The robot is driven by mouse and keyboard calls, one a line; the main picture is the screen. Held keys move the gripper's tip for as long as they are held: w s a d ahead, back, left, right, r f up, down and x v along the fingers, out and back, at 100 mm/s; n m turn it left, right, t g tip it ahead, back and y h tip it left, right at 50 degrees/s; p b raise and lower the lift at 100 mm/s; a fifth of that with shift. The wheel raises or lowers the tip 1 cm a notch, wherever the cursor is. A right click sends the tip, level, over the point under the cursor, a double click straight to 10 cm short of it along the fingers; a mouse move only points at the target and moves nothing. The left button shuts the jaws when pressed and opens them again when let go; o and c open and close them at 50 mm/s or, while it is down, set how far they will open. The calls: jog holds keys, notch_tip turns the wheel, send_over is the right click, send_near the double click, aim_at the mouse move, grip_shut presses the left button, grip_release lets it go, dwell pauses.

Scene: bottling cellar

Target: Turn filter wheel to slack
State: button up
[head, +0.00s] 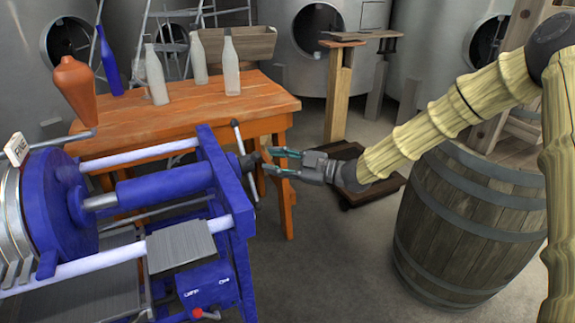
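The blue filter press (170,185) stands at the left, with a dark screw hub at its right end plate. What seems to be the filter wheel is a slim grey bar handle (238,138) across that hub, steeply slanted, its top leaning left. My gripper (267,160) reaches in from the right, level with the hub. Its two fingers are spread apart, with the tips close to the hub and bar. I cannot tell whether they touch. I see no mark for slack.
An orange table (190,112) with several bottles stands behind the press. A wooden barrel (455,225) stands at the right, below my arm. A switch box (208,285) with a red-tipped lever sits low on the press. The floor between press and barrel is clear.

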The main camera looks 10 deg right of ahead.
jog(key=shift+v, duration=1.8)
